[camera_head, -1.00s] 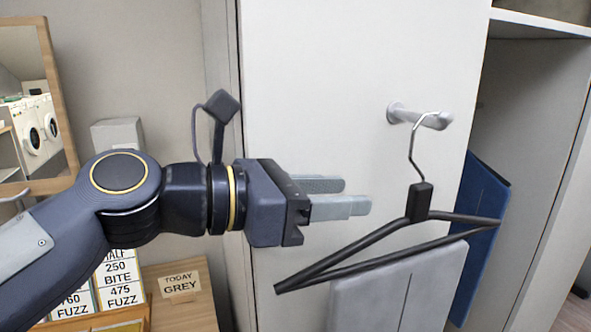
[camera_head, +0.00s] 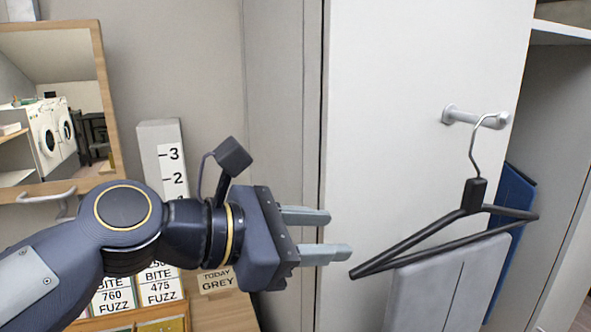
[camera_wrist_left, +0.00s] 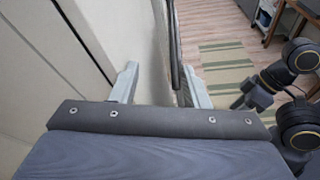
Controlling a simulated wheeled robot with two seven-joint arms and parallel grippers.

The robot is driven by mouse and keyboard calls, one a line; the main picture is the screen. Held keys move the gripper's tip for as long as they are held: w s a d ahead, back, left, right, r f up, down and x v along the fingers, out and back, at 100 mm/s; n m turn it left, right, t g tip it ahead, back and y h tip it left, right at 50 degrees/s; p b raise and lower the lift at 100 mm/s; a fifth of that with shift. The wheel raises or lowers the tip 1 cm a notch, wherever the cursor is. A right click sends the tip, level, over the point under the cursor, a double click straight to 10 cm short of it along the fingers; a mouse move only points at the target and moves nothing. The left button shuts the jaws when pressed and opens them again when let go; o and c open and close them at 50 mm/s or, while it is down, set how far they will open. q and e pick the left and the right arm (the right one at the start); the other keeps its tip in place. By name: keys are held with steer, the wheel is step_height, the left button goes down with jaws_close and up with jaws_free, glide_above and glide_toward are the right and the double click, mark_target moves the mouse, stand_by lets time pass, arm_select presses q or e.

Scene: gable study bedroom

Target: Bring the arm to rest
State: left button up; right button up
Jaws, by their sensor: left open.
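My left gripper (camera_head: 325,235) reaches in from the left in the head view, in front of the white cabinet door. It is open, with nothing between its two fingers. In the left wrist view the fingers (camera_wrist_left: 157,90) stand apart, and a dark bar runs up behind them. A black hanger (camera_head: 420,238) hangs by its metal hook from a peg (camera_head: 478,117) on the door, to the right of the gripper and apart from it in the head view. My right gripper is not clearly shown.
A blue panel or cloth (camera_head: 512,215) shows behind the hanger, by the open cabinet (camera_head: 560,130). At left are a mirror (camera_head: 75,80), a grey post with a number scale (camera_head: 170,165), and a sign reading TODAY GREY (camera_head: 217,280). A striped rug (camera_wrist_left: 225,65) lies on the floor.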

arm_select(q)
steer(key=s+a+f+m+y, duration=0.3)
steer(key=a+f+m, duration=0.3)
steer(key=a+f, duration=0.2)
steer(key=s+a+f+m+y, duration=0.3)
steer(key=s+a+f+m, duration=0.2)
steer(key=f, duration=0.7)
steer(key=s+a+f+m+y, duration=0.3)
steer(key=a+f+m, duration=0.4)
steer(key=a+f, duration=0.3)
steer(key=shift+s+a+g+y, duration=0.3)
steer(key=shift+s+a, duration=0.05)
steer(key=shift+s, duration=0.3)
steer(key=shift+c, duration=0.6)
